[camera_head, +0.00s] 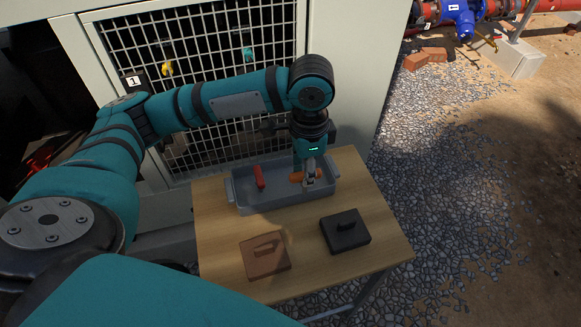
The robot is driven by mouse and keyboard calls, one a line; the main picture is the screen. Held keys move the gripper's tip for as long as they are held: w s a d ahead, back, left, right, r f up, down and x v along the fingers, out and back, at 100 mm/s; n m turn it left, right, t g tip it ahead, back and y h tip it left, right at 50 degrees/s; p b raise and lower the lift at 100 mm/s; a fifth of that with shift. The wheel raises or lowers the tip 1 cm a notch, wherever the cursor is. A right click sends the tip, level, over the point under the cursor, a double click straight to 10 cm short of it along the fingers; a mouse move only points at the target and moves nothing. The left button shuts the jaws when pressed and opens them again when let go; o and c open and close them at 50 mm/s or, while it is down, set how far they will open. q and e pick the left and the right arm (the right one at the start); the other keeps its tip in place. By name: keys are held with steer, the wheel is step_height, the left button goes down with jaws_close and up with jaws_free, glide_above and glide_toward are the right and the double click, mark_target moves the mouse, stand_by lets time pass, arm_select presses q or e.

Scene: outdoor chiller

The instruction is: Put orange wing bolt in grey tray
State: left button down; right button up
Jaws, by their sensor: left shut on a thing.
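The grey tray (285,201) sits at the back of the small wooden table. My left gripper (309,181) points down over the right part of the tray and is shut on the orange wing bolt (297,177). Part of the bolt shows to the left of the fingers; the rest is hidden by the gripper. I cannot tell whether the bolt touches the tray floor. A red piece (259,177) stands in the left part of the tray. My right gripper does not show.
A brown block with a handle (264,256) and a black block with a handle (345,232) lie on the front of the wooden table (219,231). A caged chiller panel (187,36) stands close behind the table. Gravel lies to the right.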

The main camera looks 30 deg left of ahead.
arm_select(q)
steer(key=w+a+m, duration=0.5)
steer(key=w+m, duration=0.4)
steer(key=m, duration=0.8)
step_height(320, 180, down, 10)
steer(key=shift+w+a+p, duration=0.15)
steer(key=shift+p, duration=0.75)
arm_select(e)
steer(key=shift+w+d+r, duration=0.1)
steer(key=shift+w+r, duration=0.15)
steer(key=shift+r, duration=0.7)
arm_select(q)
steer(key=c, duration=1.2)
jaws_free()
steer(key=shift+f, duration=0.1)
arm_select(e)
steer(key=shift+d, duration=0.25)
